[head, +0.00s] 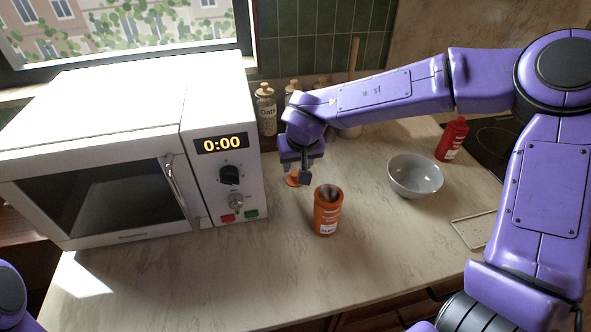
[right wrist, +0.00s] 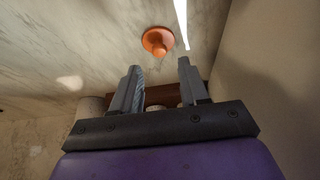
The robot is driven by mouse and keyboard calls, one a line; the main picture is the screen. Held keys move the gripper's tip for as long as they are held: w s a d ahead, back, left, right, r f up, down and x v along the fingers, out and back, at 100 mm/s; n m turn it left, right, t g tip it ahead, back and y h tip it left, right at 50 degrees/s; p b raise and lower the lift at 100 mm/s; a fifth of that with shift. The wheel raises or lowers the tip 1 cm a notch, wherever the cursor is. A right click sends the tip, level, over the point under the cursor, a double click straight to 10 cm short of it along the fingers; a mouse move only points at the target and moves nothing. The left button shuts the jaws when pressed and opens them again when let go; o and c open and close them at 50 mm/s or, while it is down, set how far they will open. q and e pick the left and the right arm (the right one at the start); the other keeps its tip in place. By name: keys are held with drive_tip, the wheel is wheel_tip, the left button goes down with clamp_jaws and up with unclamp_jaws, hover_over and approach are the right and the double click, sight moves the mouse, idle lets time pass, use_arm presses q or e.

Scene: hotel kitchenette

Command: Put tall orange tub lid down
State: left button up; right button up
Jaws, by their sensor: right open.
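The tall orange tub (head: 327,212) stands upright and uncovered on the counter, with dark contents showing at its top. Its orange lid (head: 292,181) lies on the counter behind and left of the tub, partly hidden by my right gripper. In the right wrist view the lid (right wrist: 158,41) is a round orange disc with a knob, apart from the fingers. My right gripper (head: 303,176) is open and empty just above the lid; its two fingers (right wrist: 160,85) are spread apart. My left gripper is not in view.
A white microwave (head: 225,150) stands close on the left. A grey bowl (head: 415,178), a red bottle (head: 452,140) and a pale board (head: 474,230) are to the right. Jars (head: 266,110) stand at the back wall. The front counter is clear.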

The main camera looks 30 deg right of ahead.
drive_tip(key=v, duration=0.6)
drive_tip(key=shift+s+r, duration=0.2)
drive_tip(key=shift+r, duration=0.2)
